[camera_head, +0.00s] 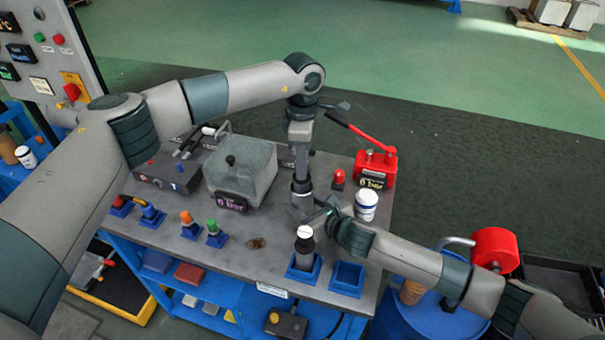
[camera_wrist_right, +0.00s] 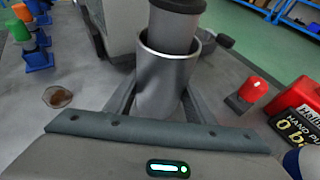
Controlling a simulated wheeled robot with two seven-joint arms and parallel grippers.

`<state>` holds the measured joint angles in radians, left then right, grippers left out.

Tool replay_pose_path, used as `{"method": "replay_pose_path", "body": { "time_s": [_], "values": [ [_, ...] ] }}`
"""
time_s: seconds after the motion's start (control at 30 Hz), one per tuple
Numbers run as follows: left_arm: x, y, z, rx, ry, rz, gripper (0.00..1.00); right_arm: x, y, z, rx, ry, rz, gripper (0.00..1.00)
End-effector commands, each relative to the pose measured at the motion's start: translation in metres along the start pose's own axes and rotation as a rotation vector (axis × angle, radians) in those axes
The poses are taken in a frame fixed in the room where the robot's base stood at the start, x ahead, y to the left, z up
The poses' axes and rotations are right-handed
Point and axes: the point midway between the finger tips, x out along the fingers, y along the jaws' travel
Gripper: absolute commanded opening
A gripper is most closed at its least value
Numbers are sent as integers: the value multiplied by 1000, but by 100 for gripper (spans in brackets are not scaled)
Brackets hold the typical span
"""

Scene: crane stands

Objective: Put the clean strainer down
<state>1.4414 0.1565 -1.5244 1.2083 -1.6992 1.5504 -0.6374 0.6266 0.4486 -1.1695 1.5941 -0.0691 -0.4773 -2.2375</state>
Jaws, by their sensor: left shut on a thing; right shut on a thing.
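My left gripper (camera_head: 301,168) points straight down over the table and is shut on a dark grey cylinder, which I take to be a strainer. In the right wrist view this grey cylinder (camera_wrist_right: 177,28) stands in the mouth of a silver metal cup (camera_wrist_right: 165,82). My right gripper (camera_head: 316,212) comes in from the right and is shut around the cup, with a finger on each side. Another dark cylinder with a white top (camera_head: 304,252) stands upright in the left blue holder (camera_head: 303,273). Which cylinder is clean I cannot tell. The right blue holder (camera_head: 347,280) looks empty.
A red hand pump (camera_head: 375,168) with a long lever, a red lamp (camera_head: 338,178) and a white jar (camera_head: 367,204) stand to the right. A brown stain (camera_head: 257,243) marks the table. Colored plugs line the left front.

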Motion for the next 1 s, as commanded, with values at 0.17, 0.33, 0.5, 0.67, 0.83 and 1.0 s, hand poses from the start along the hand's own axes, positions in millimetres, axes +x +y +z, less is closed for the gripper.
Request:
{"method": "replay_pose_path", "body": {
  "time_s": [0.17,0.33,0.5,0.67,0.83,1.0],
  "values": [
    [0,0,0,0,0,1,0,0,0,-1,0,1,0,20],
    [3,0,0,0,-1,0,0,0,0,-1,0,1,0,20],
    [21,0,0,0,-1,-1,0,0,0,-1,0,1,0,20],
    [36,0,1,0,-1,0,0,0,0,0,0,1,0,20],
    [38,0,0,0,-1,1,0,0,0,-1,0,1,0,20],
    [39,0,0,0,-1,1,0,0,0,-1,0,1,0,20]
  ]
}}
